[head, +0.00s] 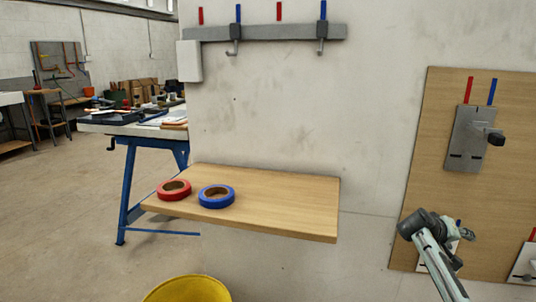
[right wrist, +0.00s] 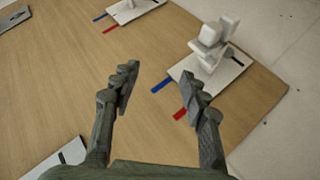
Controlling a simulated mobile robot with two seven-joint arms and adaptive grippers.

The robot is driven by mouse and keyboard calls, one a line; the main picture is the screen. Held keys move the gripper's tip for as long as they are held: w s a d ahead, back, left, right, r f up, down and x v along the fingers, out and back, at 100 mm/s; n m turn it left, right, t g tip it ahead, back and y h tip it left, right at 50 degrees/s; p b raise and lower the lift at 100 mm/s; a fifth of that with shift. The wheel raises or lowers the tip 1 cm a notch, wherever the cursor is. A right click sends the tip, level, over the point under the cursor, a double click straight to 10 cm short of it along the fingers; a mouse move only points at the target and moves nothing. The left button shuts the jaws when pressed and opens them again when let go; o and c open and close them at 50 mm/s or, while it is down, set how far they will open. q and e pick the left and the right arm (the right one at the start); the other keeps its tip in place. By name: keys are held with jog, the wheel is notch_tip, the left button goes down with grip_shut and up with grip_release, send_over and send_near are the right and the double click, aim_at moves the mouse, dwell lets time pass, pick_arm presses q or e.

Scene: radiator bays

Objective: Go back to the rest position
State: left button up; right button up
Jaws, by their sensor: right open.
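My right gripper (head: 462,236) is in front of the lower left part of the wooden wall board (head: 430,130), at the lower right of the head view. In the right wrist view the right gripper (right wrist: 161,78) has its two fingers spread, with nothing between them but the board behind. A plate with a pale valve-like fitting (right wrist: 207,62) and blue and red stripes is just beyond the right fingertip, apart from it as far as I can tell. My left gripper is not in view.
A wooden shelf (head: 270,205) holds a red tape roll (head: 174,190) and a blue tape roll (head: 217,197). A grey hook rail (head: 270,33) is above. A yellow bucket (head: 188,290) stands below. A grey plate with a fitting (head: 468,140) is on the board. Floor at left is free.

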jog(key=w+a+f+n+t+y, duration=0.1)
jog(key=w+a+f+n+y, duration=0.1)
jog(key=w+a+f+y, duration=0.3)
jog(key=w+a+f+n+t+y, duration=0.1)
jog(key=a+f+n+t+y, duration=0.1)
jog(key=a, duration=0.5)
jog(key=s+a+f+n+g+y, duration=0.1)
jog(key=s+a+f, duration=0.3)
jog(key=s+f, duration=0.35)
jog(key=s+a+f+g, duration=0.1)
jog(key=s+a+f, duration=0.2)
jog(key=s+f, duration=0.4)
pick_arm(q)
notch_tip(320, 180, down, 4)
pick_arm(e)
jog(key=s+a+f, duration=0.2)
jog(key=s, duration=0.6)
jog(key=s+a+f+g+y, duration=0.1)
jog(key=s+a+f, duration=0.1)
jog(key=s, duration=0.7)
jog(key=s+a+f+g+y, duration=0.1)
jog(key=s+a, duration=0.2)
jog(key=s, duration=0.5)
jog(key=shift+s+a+f, duration=0.15)
jog(key=shift+s+f, duration=0.05)
jog(key=shift+f, duration=0.2)
